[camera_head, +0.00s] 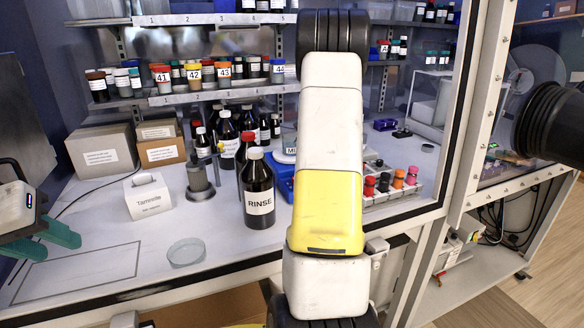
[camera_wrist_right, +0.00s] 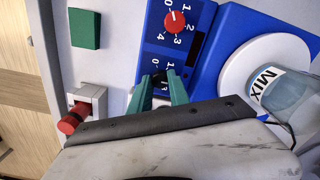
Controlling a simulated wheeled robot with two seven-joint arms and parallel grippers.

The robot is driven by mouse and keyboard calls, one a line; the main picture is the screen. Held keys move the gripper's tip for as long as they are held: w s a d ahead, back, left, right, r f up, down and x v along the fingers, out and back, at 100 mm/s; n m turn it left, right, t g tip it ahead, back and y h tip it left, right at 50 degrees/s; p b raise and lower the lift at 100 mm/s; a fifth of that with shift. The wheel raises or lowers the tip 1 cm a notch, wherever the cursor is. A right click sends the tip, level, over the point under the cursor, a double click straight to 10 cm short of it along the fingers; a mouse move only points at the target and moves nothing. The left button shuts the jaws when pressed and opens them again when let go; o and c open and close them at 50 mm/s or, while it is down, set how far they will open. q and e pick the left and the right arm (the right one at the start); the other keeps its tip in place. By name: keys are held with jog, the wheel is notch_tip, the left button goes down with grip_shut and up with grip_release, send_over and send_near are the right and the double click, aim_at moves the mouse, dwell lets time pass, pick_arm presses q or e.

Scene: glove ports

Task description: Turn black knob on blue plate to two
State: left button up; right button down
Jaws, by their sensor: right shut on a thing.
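The blue plate (camera_wrist_right: 205,58) shows in the right wrist view with two dials. The black knob (camera_wrist_right: 159,77) is on its lower dial, small and partly covered by my fingers. Its pointer is too hidden to read. My right gripper (camera_wrist_right: 160,84) has its green fingers on either side of the black knob, closed on it. In the head view the right gripper is hidden behind my arm, and a blue piece of the plate (camera_head: 285,185) peeks out beside the arm. My left gripper (camera_head: 45,243) is at the left edge, with its two green fingers apart and nothing between them.
A red knob (camera_wrist_right: 174,22) sits on the upper dial. A MIX bottle (camera_wrist_right: 285,92) stands close on the right. A red plug-like part (camera_wrist_right: 72,120) and a green square (camera_wrist_right: 86,28) lie left. The RINSE bottle (camera_head: 258,192) and a glass dish (camera_head: 187,251) stand on the bench.

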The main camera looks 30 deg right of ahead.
jog(key=c, duration=1.2)
grip_release()
jog(key=shift+c, duration=0.2)
notch_tip(320, 180, up, 8)
jog(key=shift+f, duration=0.1)
jog(key=shift+s, duration=0.1)
